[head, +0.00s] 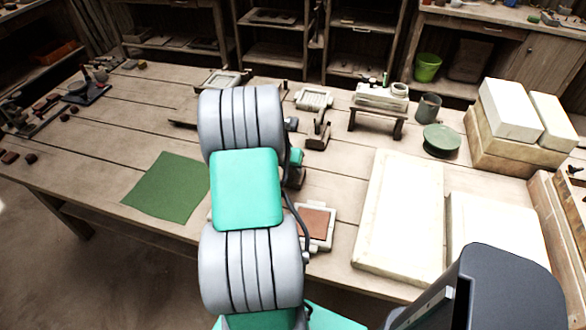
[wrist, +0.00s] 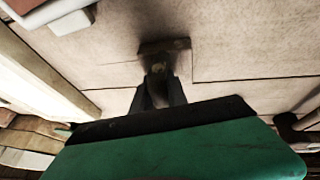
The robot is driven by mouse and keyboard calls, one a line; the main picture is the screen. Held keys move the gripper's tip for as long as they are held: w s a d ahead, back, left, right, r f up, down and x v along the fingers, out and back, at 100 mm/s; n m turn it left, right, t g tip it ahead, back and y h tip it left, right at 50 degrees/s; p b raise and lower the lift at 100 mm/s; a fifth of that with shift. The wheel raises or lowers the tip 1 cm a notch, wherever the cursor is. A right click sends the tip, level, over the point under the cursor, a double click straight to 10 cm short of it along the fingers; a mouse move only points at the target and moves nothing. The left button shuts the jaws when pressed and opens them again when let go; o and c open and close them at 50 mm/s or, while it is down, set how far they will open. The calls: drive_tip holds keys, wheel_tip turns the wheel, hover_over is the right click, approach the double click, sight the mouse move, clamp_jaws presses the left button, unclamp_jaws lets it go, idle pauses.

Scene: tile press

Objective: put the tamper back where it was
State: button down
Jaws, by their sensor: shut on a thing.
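My gripper (wrist: 160,80) is shut in the wrist view, with its dark fingers on the tamper. The tamper (wrist: 166,46) shows as a dark brown block just beyond the fingertips, over the pale table planks; its handle is mostly hidden by the fingers. I cannot tell whether its base touches the table. In the head view my arm covers most of the gripper, and a brown bit of the tamper (head: 297,179) shows beside the arm, behind the tile mould (head: 329,230) with reddish clay in it.
A brown wooden piece with an upright part (head: 318,138) stands behind the gripper. A green cloth (head: 168,187) lies left of the arm. Pale slabs (head: 400,215) lie to the right. A small bench (head: 377,117) and a green round item (head: 441,139) stand farther back.

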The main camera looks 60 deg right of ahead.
drive_tip(key=shift+d, duration=0.1)
drive_tip(key=c, duration=1.3)
unclamp_jaws()
drive_tip(key=shift+f, duration=0.1)
drive_tip(key=v, duration=1.2)
drive_tip(key=w+a+r+n+t+y, duration=0.15)
drive_tip(key=w+a+r+n, duration=0.35)
drive_tip(key=a, duration=0.6)
drive_tip(key=w+a+n+t, duration=0.2)
drive_tip(key=w+a, duration=0.6)
drive_tip(key=a, duration=0.2)
drive_tip(key=s+a+n+y, duration=0.1)
drive_tip(key=a+n, duration=0.2)
drive_tip(key=a, duration=0.4)
drive_tip(key=s+a+r+n+y, duration=0.1)
drive_tip(key=a+n, duration=0.2)
drive_tip(key=a, duration=0.5)
drive_tip(key=s+a+r+n+t+y, duration=0.1)
drive_tip(key=s+a+n, duration=0.1)
drive_tip(key=a, duration=0.5)
drive_tip(key=shift+a+r+n+y, duration=0.1)
drive_tip(key=shift+a+n+y, duration=0.2)
drive_tip(key=shift+n, duration=0.2)
